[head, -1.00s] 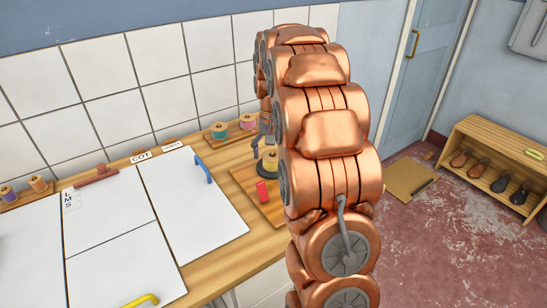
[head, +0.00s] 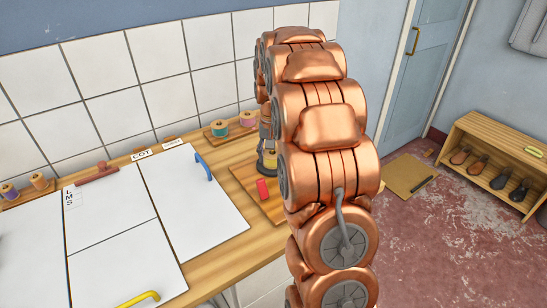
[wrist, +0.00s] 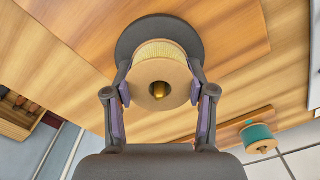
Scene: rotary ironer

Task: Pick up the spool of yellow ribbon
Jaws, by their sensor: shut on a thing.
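The spool of yellow ribbon (wrist: 160,50) stands on a dark round base (wrist: 128,40), with a brass pin showing in its centre hole. In the head view the spool (head: 271,159) is partly hidden by my gripper and arm. My gripper (wrist: 160,88) has one finger on each side of the spool and is shut on it. I cannot tell whether the spool is lifted at all from the base.
A red block (head: 263,189) lies near the spool on the wooden board (head: 241,173). A teal spool (head: 219,129) and a pink spool (head: 247,119) stand behind.

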